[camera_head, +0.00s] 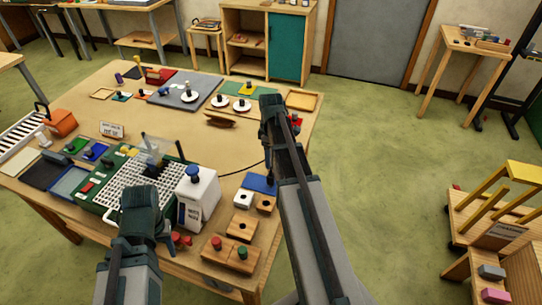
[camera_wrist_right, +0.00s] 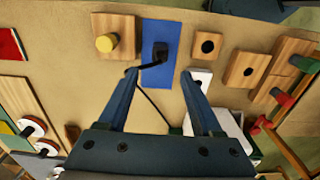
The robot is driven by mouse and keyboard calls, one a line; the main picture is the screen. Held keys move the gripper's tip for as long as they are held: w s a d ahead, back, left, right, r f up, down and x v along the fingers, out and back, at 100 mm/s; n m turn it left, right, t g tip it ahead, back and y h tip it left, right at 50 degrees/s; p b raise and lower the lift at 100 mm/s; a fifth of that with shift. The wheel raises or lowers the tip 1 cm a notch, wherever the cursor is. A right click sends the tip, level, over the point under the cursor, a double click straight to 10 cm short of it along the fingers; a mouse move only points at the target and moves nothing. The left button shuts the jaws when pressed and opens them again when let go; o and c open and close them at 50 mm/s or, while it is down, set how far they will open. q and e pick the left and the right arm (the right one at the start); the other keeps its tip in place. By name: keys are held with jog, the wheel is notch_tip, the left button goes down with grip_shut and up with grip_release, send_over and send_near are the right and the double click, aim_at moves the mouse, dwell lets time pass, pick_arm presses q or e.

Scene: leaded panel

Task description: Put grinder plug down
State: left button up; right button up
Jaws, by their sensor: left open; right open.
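The grinder plug (camera_wrist_right: 160,52) is a small black block with a black cord. It rests on a blue mat (camera_wrist_right: 158,75) in the right wrist view. My right gripper (camera_wrist_right: 160,74) is open, with its fingers apart on either side of the mat and the plug just past the fingertips. The cord runs back between the fingers. In the head view the blue mat (camera_head: 258,184) lies near the table's right edge, and my right arm partly hides this area. My left gripper (camera_head: 139,197) is open over the table's front, by the white grid; its fingertips are hard to make out.
A white bottle with a blue cap (camera_head: 195,190) stands between my arms. Wooden blocks with holes (camera_wrist_right: 245,68) and a block with a yellow knob (camera_wrist_right: 106,43) flank the mat. The table's middle (camera_head: 150,100) is mostly clear.

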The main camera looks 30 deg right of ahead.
jog(key=s+a+m, duration=0.1)
jog(key=s+a, duration=0.4)
jog(key=a, duration=0.5)
jog(key=s+a+m, duration=0.2)
jog(key=s+a, duration=0.3)
jog(key=a, duration=0.6)
jog(key=s+a+m+h, duration=0.1)
jog(key=s+a, duration=0.4)
jog(key=a, duration=0.5)
jog(key=shift+s+a+m, duration=0.2)
jog(key=shift+s+m, duration=0.1)
